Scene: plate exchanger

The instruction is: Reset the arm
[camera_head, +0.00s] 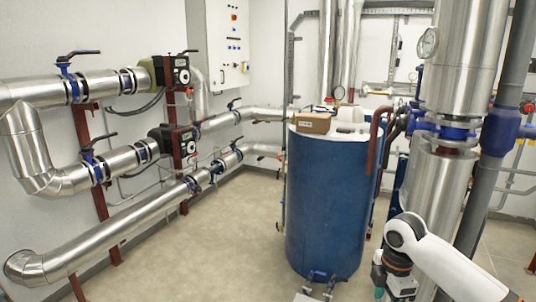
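My white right arm comes in from the bottom right corner and bends down at a rounded joint. Below the joint is a dark section with an orange ring, and my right gripper (392,287) is at the bottom edge, in front of the lower right side of the blue tank (325,205). Its fingers are not clear, so its opening cannot be told. Nothing is clearly seen held in it. My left arm and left gripper are not in view.
A brown box (314,123) sits on top of the tank. A thick vertical silver pipe (432,185) stands on the right near my arm. The floor (220,245) left of the tank is clear.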

